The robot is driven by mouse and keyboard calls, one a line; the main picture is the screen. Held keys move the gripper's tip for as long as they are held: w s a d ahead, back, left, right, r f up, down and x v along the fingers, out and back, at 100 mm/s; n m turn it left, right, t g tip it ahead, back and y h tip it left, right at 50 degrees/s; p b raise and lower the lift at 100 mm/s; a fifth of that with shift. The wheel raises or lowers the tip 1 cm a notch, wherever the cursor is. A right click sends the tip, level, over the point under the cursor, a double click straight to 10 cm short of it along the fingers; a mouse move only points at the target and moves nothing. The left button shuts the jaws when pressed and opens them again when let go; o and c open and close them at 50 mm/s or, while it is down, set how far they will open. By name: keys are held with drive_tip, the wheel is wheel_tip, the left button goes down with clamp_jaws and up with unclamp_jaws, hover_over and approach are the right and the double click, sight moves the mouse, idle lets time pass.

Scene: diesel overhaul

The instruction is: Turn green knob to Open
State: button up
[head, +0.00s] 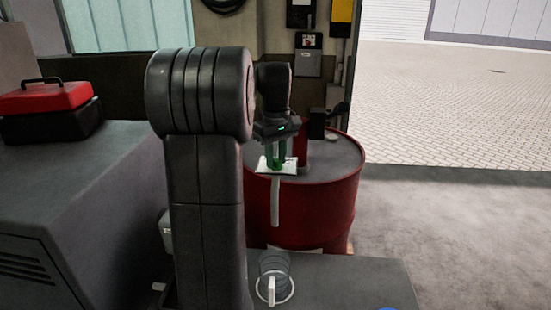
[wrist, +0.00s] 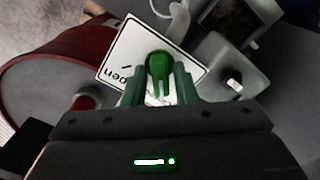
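The green knob (wrist: 159,68) sits on a white label plate (wrist: 118,47). My gripper (wrist: 160,88) is open, with one finger on each side of the knob's lower part. A narrow gap seems to remain at each side, and I cannot tell whether either finger touches it. In the head view my gripper (head: 279,155) points down over the white plate (head: 263,165), and the knob cannot be told apart from the fingers.
A red drum (head: 338,195) stands just behind the plate. A red and black toolbox (head: 48,98) sits on a dark cabinet (head: 70,185) at the left. A grey box with a small white switch (wrist: 234,84) is right of the plate. Open floor lies at the right.

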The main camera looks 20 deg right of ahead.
drive_tip(key=shift+c, duration=1.4)
drive_tip(key=shift+r+m+p, duration=0.1)
drive_tip(key=shift+m+p, duration=0.65)
drive_tip(key=shift+m, duration=0.55)
drive_tip(key=m+p, duration=0.1)
drive_tip(key=m, duration=0.3)
drive_tip(key=shift+d, duration=0.1)
drive_tip(key=m, duration=0.4)
drive_tip(key=shift+m, duration=0.3)
drive_tip(key=m, duration=0.4)
drive_tip(key=shift+s+d+m, duration=0.1)
drive_tip(key=shift+m, duration=0.3)
drive_tip(key=o, duration=1.5)
